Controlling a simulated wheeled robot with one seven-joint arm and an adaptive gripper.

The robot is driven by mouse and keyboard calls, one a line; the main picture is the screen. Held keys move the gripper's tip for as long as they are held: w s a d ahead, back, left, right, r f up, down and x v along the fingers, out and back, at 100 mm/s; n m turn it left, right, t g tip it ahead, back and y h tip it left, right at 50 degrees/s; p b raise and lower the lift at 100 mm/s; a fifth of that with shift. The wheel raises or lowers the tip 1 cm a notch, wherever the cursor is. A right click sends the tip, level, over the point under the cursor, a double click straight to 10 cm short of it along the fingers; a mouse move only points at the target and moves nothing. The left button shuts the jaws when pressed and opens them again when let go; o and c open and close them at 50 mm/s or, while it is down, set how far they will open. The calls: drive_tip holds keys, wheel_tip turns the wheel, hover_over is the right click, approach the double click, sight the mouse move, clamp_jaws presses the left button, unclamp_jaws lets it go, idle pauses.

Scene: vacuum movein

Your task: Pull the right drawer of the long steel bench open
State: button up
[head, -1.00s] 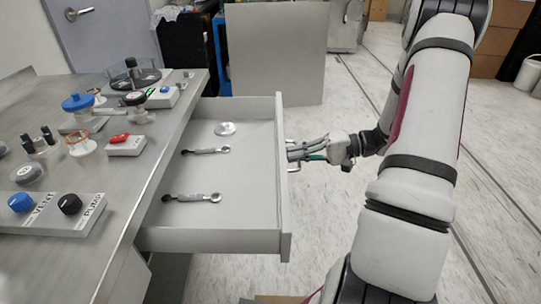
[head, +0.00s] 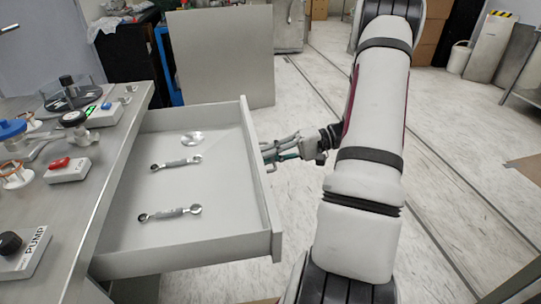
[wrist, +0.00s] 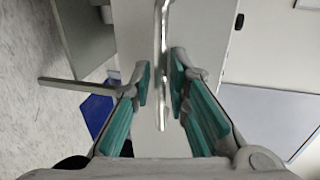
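The pale grey drawer (head: 215,245) of the steel bench (head: 110,180) stands pulled well out, its inside showing in the head view. Its front panel (head: 259,185) faces right and bears a metal handle (head: 270,163). The handle bar also shows in the wrist view (wrist: 161,50), running between my fingers. My gripper (head: 268,151) is at the handle, just outside the front panel. In the wrist view its teal-padded fingers (wrist: 161,72) lie one on each side of the bar, with a narrow gap showing on both sides. I see no firm contact.
Two wrenches (head: 170,212) and a small round dish (head: 193,138) lie in the drawer. Knobs, switches and glassware stand on the bench top. A grey panel (head: 222,58) stands behind the drawer. The pale floor (head: 450,190) to the right is open.

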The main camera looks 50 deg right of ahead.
drive_tip(key=v, duration=1.2)
idle(0.5)
